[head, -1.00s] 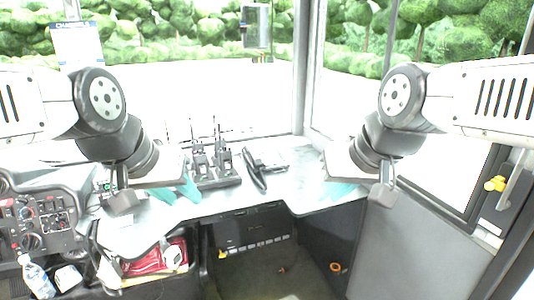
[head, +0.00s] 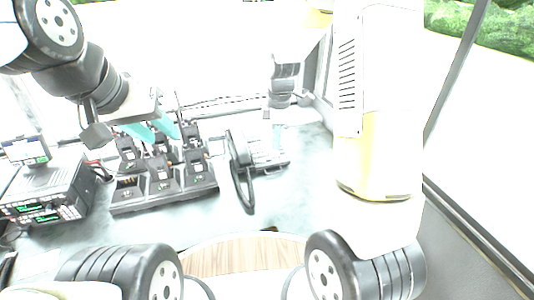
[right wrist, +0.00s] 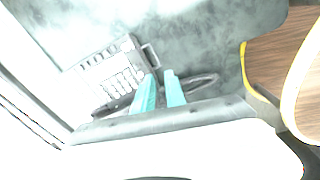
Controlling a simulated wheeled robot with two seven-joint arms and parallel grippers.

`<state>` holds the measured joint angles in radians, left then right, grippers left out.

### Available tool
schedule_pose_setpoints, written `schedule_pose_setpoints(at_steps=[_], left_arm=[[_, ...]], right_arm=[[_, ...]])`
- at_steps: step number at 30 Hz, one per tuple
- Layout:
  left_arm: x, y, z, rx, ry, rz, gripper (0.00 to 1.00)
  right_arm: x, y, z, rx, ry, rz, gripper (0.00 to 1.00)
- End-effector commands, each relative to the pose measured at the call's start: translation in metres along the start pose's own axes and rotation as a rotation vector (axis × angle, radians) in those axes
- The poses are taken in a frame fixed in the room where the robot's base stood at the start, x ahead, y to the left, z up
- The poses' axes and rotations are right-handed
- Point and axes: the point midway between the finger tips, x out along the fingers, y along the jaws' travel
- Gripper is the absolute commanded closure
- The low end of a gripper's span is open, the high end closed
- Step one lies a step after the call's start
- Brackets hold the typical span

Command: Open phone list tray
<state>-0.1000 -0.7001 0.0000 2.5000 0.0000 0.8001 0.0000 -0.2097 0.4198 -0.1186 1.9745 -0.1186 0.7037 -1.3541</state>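A desk phone (head: 262,152) with a black handset (head: 238,165) stands on the grey counter. In the right wrist view, the phone's keypad side (right wrist: 112,72) shows left of my right fingers. A small dark-framed piece (right wrist: 150,56) sticks out at the phone's end; I cannot tell for sure whether it is the phone list tray. My right gripper (right wrist: 160,76) has two teal fingers apart with nothing seen between them, just beside that piece; contact is unclear. In the head view it is near the phone's back. My left gripper (head: 152,130) is open and empty above the radio chargers.
A charger rack (head: 165,190) with several handheld radios stands left of the phone. A radio unit (head: 45,190) with green displays is at the far left. A wooden-topped surface (head: 240,255) is at the front.

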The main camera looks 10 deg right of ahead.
Motion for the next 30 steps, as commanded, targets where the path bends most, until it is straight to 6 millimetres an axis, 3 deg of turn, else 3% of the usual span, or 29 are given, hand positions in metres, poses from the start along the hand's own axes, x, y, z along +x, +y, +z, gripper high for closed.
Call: schedule_pose_setpoints(at_steps=[1, 3, 9, 21, 30], left_arm=[[0.000, 0.000, 0.000, 0.000, 0.000, 0.000, 0.64], [0.000, 0.000, 0.000, 0.000, 0.000, 0.000, 0.64], [0.000, 0.000, 0.000, 0.000, 0.000, 0.000, 0.64], [0.000, 0.000, 0.000, 0.000, 0.000, 0.000, 0.64], [0.000, 0.000, 0.000, 0.000, 0.000, 0.000, 0.64]], right_arm=[[0.018, 0.004, -0.002, -0.061, -0.013, -0.023, 0.84], [0.035, 0.008, -0.003, -0.133, -0.024, -0.043, 0.84], [0.060, 0.011, -0.004, -0.224, -0.036, -0.066, 0.84], [0.119, 0.007, -0.001, -0.224, -0.037, -0.068, 0.84], [0.133, 0.007, -0.001, -0.223, -0.036, -0.065, 0.84]])
